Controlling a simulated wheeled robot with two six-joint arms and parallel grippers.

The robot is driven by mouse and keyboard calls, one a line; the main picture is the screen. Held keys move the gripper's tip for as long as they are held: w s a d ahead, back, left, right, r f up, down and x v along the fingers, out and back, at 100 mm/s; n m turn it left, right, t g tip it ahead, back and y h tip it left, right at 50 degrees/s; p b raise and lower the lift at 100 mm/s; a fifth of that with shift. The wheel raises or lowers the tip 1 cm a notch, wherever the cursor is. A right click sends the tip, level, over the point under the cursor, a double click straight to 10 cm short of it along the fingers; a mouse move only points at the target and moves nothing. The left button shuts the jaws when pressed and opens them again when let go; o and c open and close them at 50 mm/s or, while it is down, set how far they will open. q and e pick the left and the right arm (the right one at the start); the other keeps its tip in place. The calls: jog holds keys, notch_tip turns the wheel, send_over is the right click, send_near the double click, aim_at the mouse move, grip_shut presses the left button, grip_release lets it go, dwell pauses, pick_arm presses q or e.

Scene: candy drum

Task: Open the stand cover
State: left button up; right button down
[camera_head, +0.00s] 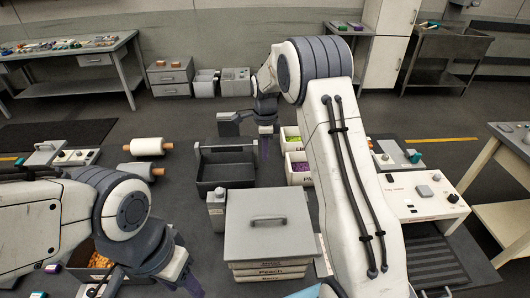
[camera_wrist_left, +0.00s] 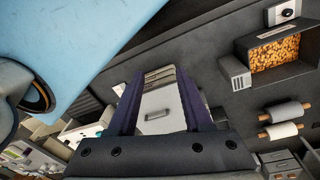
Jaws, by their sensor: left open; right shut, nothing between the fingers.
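The stand cover (camera_head: 253,240) is a flat grey lid with a bar handle (camera_head: 268,219) on top. It lies closed on a stack of labelled trays (camera_head: 268,271), one reading "Peach". My left gripper (camera_head: 188,284) is to the left of the stand, pointing down, apart from the cover. In the left wrist view the open fingers (camera_wrist_left: 160,88) frame the pale cover (camera_wrist_left: 165,121) and its handle (camera_wrist_left: 156,115), seen beyond them. My right gripper (camera_head: 266,143) is shut and empty, beyond the stand near the dark bin. Parts of the stand's right side are hidden by my right arm.
A dark open bin (camera_head: 224,171) stands behind the stand. White bins hold green (camera_head: 292,139) and purple (camera_head: 300,168) candy. A tray of orange pieces (camera_wrist_left: 275,52) lies to the left of the stand. White rolls (camera_head: 148,146) and a control panel (camera_head: 422,192) flank the area.

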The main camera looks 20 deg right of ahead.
pick_arm(q)
jog(key=shift+w+f, duration=0.1)
jog(key=shift+w, duration=0.05)
grip_shut()
jog(key=m+t+h, duration=0.1)
jog(key=m+t, duration=0.6)
jog(key=m, duration=2.5)
send_over(272, 224)
jog(key=s+a, duration=0.2)
jog(key=s, duration=0.6)
notch_tip(272, 224, down, 14)
jog(key=x, duration=0.9)
jog(key=shift+w+a+f, duration=0.1)
jog(key=shift+w+f, duration=0.05)
jog(key=shift+f, duration=0.05)
